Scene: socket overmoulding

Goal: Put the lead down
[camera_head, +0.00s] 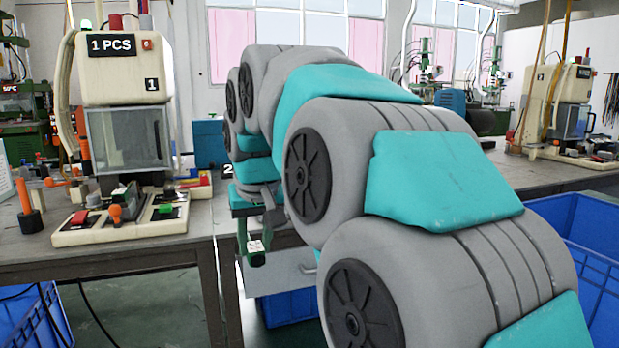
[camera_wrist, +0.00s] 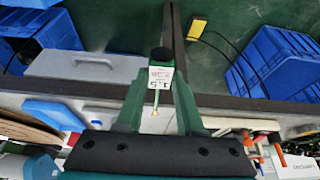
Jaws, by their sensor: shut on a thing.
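My gripper (camera_wrist: 159,60) points away from the wrist in the wrist view, its green fingers closed on the lead. The lead (camera_wrist: 161,77) shows as a white label marked 1.5, with a thin pale end (camera_wrist: 156,112) behind it, between the fingers; most of the lead is hidden. In the head view my gripper (camera_head: 252,255) hangs in front of the gap by the left bench, with the white label (camera_head: 257,246) at its tip. The lead is held in the air, apart from the bench.
Machine 1 (camera_head: 125,130) stands on the left bench (camera_head: 60,250). Blue crates (camera_head: 570,240) stand at the lower right and lower left. A grey panel (camera_wrist: 75,66) and a yellow item with a cable (camera_wrist: 197,27) show beyond my gripper. Another machine (camera_head: 555,100) stands at the right.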

